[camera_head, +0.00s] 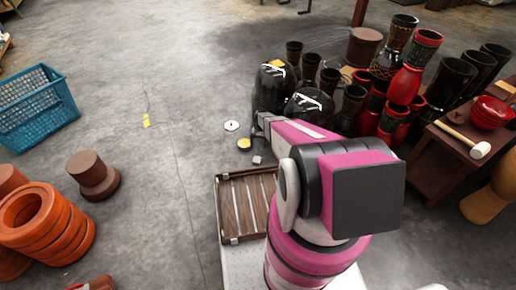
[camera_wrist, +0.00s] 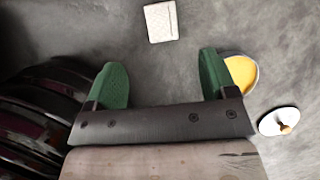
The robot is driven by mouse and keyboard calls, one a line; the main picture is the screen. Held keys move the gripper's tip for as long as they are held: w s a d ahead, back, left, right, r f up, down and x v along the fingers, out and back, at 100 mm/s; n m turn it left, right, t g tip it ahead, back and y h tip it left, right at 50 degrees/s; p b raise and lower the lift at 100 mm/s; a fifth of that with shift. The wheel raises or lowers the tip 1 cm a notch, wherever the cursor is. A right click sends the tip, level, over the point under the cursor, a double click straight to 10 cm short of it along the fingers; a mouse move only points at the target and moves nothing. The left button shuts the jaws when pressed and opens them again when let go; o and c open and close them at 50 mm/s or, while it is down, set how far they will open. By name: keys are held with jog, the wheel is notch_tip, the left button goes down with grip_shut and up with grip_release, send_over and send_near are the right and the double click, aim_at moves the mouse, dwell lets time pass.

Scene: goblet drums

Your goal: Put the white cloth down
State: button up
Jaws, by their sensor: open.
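The white cloth (camera_wrist: 161,22) is a small folded off-white square lying on the grey floor, at the top of the wrist view. In the head view it shows as a small pale patch (camera_head: 257,159) near the tray's far edge. My gripper (camera_wrist: 162,78) has its two green fingers wide apart with nothing between them but bare floor. In the picture the cloth lies beyond the fingertips, apart from them. In the head view my arm hides most of the gripper.
A round yellow-topped tin (camera_wrist: 243,74) and a white disc with a knob (camera_wrist: 279,121) lie right of the fingers. Dark drums (camera_head: 272,88) crowd behind the gripper. A wooden tray (camera_head: 222,205) is nearer me. Floor to the left is clear towards a blue crate (camera_head: 40,108).

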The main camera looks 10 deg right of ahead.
jog(key=s+r+n+t, duration=0.1)
jog(key=s+r, duration=0.7)
jog(key=r, duration=0.6)
jog(key=s+a+r+n+t+h, duration=0.1)
jog(key=s+r+n, duration=0.1)
jog(key=s+r, duration=0.6)
jog(key=s+a+r+n+t+h, duration=0.1)
jog(key=s+r, duration=0.7)
jog(key=r, duration=1.1)
jog(key=shift+s+r+n+t, duration=0.4)
jog(key=shift+n+t, duration=0.1)
jog(key=shift+n, duration=0.1)
